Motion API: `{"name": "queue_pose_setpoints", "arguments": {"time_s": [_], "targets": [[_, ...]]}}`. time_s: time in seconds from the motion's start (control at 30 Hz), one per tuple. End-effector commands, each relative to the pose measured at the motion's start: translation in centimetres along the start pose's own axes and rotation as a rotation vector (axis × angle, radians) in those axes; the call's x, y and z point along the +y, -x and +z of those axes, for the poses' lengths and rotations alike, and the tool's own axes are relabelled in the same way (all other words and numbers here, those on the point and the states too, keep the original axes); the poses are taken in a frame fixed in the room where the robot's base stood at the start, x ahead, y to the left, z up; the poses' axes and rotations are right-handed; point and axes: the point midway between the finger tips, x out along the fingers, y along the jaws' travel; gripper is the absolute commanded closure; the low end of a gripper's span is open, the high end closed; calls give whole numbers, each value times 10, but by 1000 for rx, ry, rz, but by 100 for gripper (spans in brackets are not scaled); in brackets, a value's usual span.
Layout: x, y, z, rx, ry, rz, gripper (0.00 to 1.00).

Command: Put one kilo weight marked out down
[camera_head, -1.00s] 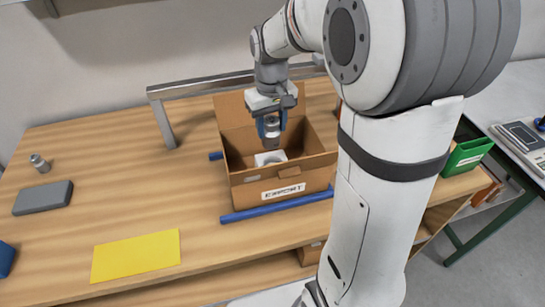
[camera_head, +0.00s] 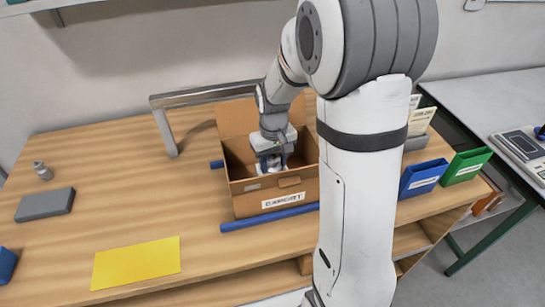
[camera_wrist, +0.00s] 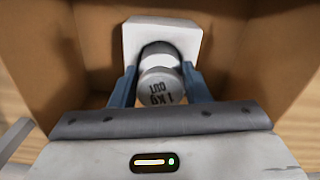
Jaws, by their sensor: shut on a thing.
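My gripper (camera_head: 272,165) is down inside an open cardboard box (camera_head: 248,206) labelled "EXPORT". In the wrist view my gripper (camera_wrist: 160,88) is shut on a silver cylindrical weight (camera_wrist: 161,92), whose top reads "1 KG OUT". A white block (camera_wrist: 133,40) with a dark rounded recess lies in the box, just beyond the weight. The weight overlaps the recess in the picture; I cannot tell whether it touches the block or the box floor. In the head view the gripper and box walls hide most of the weight.
The box stands between blue rails (camera_head: 270,218) on the wooden table (camera_head: 120,190). A small metal weight (camera_head: 42,170), a grey block (camera_head: 45,204) and a yellow sheet (camera_head: 136,262) lie left. A metal frame (camera_head: 165,130) stands behind. Blue (camera_head: 424,178) and green (camera_head: 467,165) bins stand right.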

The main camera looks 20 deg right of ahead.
Motion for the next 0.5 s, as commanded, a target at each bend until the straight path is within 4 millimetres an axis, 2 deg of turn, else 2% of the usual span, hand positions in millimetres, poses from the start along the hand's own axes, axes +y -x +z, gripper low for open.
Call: {"name": "queue_pose_setpoints", "arguments": {"time_s": [0.33,0.37,0.5], "targets": [[0,-6,-1,3,-1,0,100],[0,-7,0,0,-1,0,57],[1,-6,0,0,-1,0,45]]}}
